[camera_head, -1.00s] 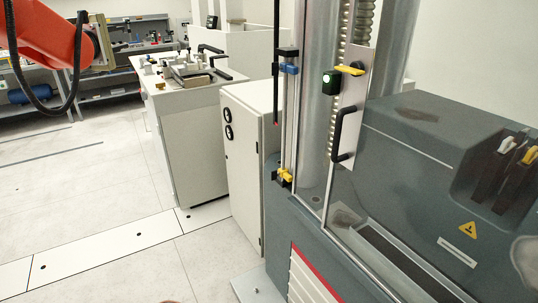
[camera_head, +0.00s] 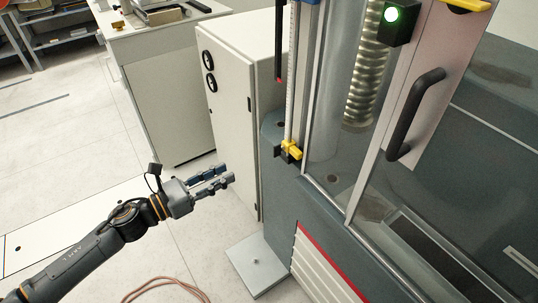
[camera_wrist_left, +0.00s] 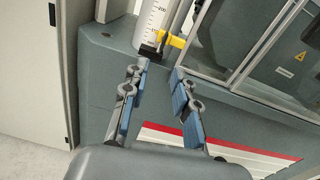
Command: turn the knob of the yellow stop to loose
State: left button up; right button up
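The yellow stop (camera_head: 292,149) sits low on the vertical scaled rail at the left side of the testing machine, with a black part beside it. In the left wrist view the yellow stop (camera_wrist_left: 174,41) shows beyond the fingertips, slightly right of centre, its yellow knob sticking out to the right. My left gripper (camera_head: 226,177) is to the left of the stop and a little lower, apart from it. In the left wrist view the two fingers of my left gripper (camera_wrist_left: 158,68) are spread with nothing between them. My right gripper is not in view.
The machine's glass door with a black handle (camera_head: 412,115) is to the right of the rail. A light cabinet (camera_head: 235,120) stands left of the machine. A flat plate (camera_head: 257,263) lies on the floor below.

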aim_at(274, 150)
pick_arm(q)
jog(key=shift+m, duration=0.5)
jog(key=p+x, duration=0.1)
jog(key=x, duration=0.3)
jog(key=p+x, duration=0.1)
jog(key=x, duration=0.4)
jog(key=p+x, duration=0.1)
jog(key=x, duration=0.4)
jog(key=shift+s+d+r, duration=0.25)
jog(key=shift+s+r, duration=0.1)
jog(key=shift+s, duration=0.05)
jog(key=shift+c, duration=0.2)
grip_shut()
